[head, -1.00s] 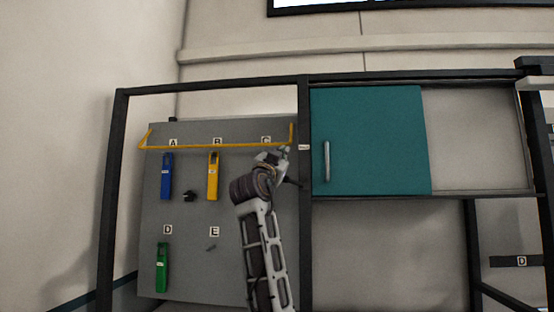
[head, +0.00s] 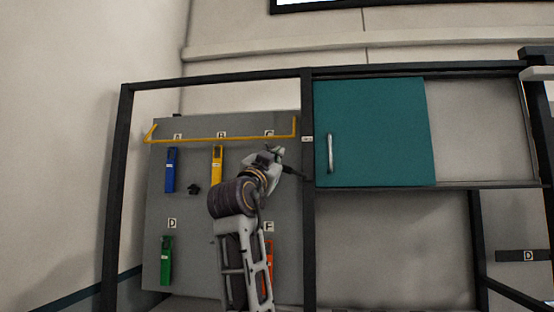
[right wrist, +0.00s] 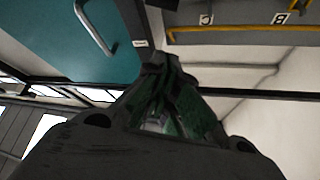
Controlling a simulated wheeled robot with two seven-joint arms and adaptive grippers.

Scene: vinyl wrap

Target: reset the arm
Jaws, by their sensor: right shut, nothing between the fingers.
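My right gripper (head: 277,152) is raised in front of the grey pegboard (head: 185,215), near its upper right part under the label C. Its fingers are shut and empty. In the right wrist view the closed fingers (right wrist: 165,75) point up toward the dark frame beside the teal door (right wrist: 62,40). My right arm hides part of the board, including the area around label E. My left gripper is not in view.
Blue (head: 170,170), yellow (head: 217,165), green (head: 166,260) and orange (head: 268,265) tools hang on the board. A yellow rail (head: 220,138) runs across its top. The teal sliding door (head: 375,130) with a silver handle (head: 330,154) and a dark post (head: 308,230) stand to the right.

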